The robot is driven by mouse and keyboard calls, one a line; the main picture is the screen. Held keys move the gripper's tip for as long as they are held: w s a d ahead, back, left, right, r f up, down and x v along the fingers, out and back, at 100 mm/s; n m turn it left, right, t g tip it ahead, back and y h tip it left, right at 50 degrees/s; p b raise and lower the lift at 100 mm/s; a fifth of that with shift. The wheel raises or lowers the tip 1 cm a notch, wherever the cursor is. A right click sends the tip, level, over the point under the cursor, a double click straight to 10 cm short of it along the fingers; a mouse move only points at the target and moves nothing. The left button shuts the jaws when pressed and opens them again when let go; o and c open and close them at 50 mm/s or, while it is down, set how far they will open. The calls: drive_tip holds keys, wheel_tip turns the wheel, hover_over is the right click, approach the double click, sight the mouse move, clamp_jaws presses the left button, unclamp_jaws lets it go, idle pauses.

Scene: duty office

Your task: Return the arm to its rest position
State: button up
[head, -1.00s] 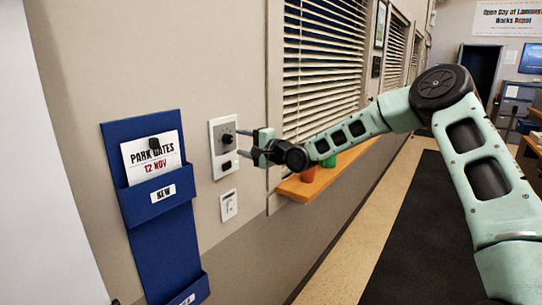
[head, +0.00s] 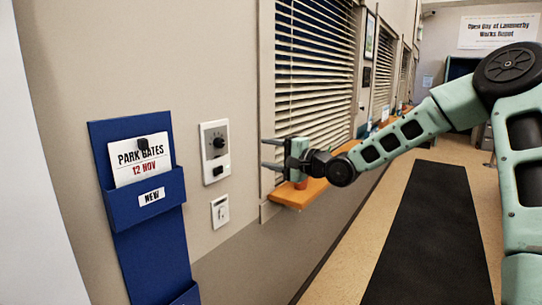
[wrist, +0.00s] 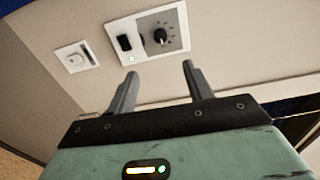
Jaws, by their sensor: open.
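My gripper (head: 270,154) is open and empty in the head view, in front of the window blinds and right of the wall plate. Its two fingers point left toward the wall and stand apart from it. In the wrist view my gripper (wrist: 157,82) shows both fingers spread with nothing between them. The wall plate with a dark knob (head: 215,152) is beyond the fingertips; it also shows in the wrist view (wrist: 148,35). My pale green arm reaches in from the right.
A blue wall holder (head: 150,245) with a "Park Gates 12 Nov" card (head: 139,160) hangs at left. A small switch plate (head: 220,211) is below the knob plate. A dark mat (head: 435,245) lies on the clear floor.

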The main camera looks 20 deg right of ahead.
drive_tip(key=s+a+f+n+g+h+b, duration=0.1)
drive_tip(key=s+a+f+n+g+h, duration=0.1)
drive_tip(key=s+a+f+n+g, duration=0.35)
drive_tip(key=s+a+f+n+g+h, duration=0.1)
drive_tip(key=s+a+f+n+g, duration=0.25)
drive_tip(key=s+a+f, duration=0.6)
drive_tip(key=s+a+n+g+h+b, duration=0.1)
drive_tip(key=s+n, duration=0.4)
drive_tip(key=s, duration=0.8)
drive_tip(key=s+a+n+g+h+b, duration=0.1)
drive_tip(key=s+n+g+h, duration=0.3)
drive_tip(key=s, duration=1)
drive_tip(key=shift+s+a+f+n+g, duration=0.25)
drive_tip(key=shift+f+n+g, duration=0.15)
drive_tip(key=shift+n+g, duration=0.5)
